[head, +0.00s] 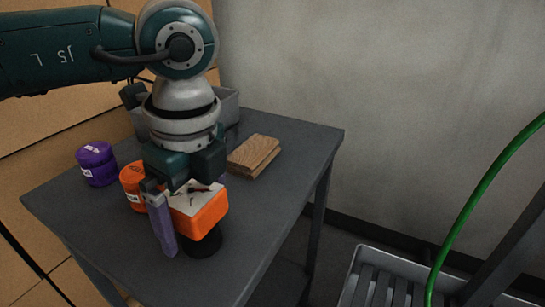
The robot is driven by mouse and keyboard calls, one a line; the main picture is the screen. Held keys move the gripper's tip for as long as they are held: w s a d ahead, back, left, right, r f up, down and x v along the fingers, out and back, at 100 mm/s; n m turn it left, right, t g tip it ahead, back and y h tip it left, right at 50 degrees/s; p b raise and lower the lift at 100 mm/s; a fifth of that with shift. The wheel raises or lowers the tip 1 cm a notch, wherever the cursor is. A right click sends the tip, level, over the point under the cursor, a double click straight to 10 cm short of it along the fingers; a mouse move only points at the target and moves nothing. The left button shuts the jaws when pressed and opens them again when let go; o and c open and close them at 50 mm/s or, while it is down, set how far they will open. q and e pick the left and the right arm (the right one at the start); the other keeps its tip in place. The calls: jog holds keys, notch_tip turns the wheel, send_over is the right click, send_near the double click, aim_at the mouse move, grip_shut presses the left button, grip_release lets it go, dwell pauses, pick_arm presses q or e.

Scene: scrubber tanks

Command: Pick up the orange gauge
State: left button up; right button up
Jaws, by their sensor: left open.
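The orange gauge (205,218) is a boxy orange body with a pale dial face turned up, over a dark round base on the grey table (185,276). My left gripper (174,216) reaches down over it from above, open. One greyish-purple finger shows at the gauge's left side; whether it touches cannot be told. The gripper body covers the gauge's far edge. My right gripper is not in view.
An orange canister (131,182) stands close left of the gripper, with a purple canister (97,164) farther left. Stacked wooden boards (253,157) and a grey bin (229,106) lie behind. The table's right front is clear. A green hose (478,194) hangs over a grey slatted tray (352,275) at right.

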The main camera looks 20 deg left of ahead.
pick_arm(q)
jog(key=shift+f, duration=0.9)
jog(key=shift+c, duration=0.4)
jog(key=c, duration=1.1)
jog(key=shift+r, duration=0.1)
jog(key=shift+c, duration=0.2)
